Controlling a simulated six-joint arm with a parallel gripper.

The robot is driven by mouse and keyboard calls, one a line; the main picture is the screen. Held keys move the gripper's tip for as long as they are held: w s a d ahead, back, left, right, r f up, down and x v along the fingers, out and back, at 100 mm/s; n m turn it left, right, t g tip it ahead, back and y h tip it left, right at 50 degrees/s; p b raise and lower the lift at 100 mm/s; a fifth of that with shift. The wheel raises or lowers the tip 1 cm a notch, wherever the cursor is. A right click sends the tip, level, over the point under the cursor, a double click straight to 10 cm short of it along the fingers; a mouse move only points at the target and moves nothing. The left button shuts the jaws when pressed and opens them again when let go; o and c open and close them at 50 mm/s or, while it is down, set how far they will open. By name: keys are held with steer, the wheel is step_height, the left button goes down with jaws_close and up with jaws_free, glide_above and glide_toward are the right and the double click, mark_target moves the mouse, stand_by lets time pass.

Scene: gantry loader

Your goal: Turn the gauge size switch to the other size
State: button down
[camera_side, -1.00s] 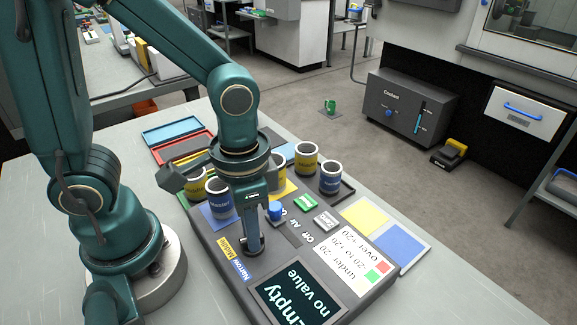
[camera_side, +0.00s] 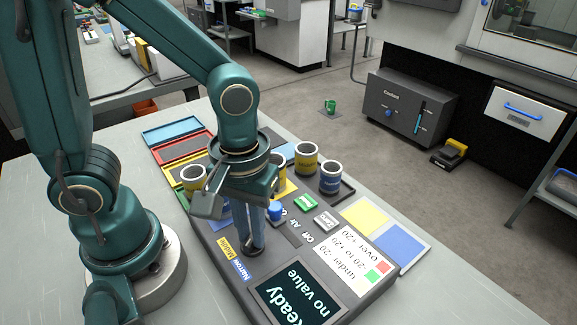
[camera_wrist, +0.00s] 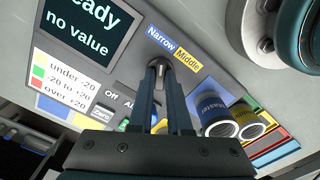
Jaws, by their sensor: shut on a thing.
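The gauge size switch (camera_wrist: 158,68) is a small grey knob on the dark gauge console (camera_side: 217,236). Beside it are a blue Narrow label (camera_wrist: 161,38) and a yellow Middle label (camera_wrist: 187,61). My gripper (camera_side: 252,246) points down at the switch, and its fingers close on the knob from both sides in the wrist view. The fingers hide part of the knob, and I cannot tell which label it points to. The console display (camera_side: 296,292) reads "Ready" and "no value".
A blue knob (camera_side: 275,211), a green button (camera_side: 305,203) and a white Zero button (camera_side: 327,222) sit close by on the console. Several cups, among them a yellow-banded one (camera_side: 306,158) and a blue-banded one (camera_side: 330,178), stand behind my gripper. Bare table lies at the front left.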

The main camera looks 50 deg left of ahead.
mark_target(251, 237)
steer(key=shift+n, duration=0.4)
steer(key=c, duration=0.9)
jaws_free()
steer(key=shift+o, duration=0.2)
steer(key=shift+r, duration=2.6)
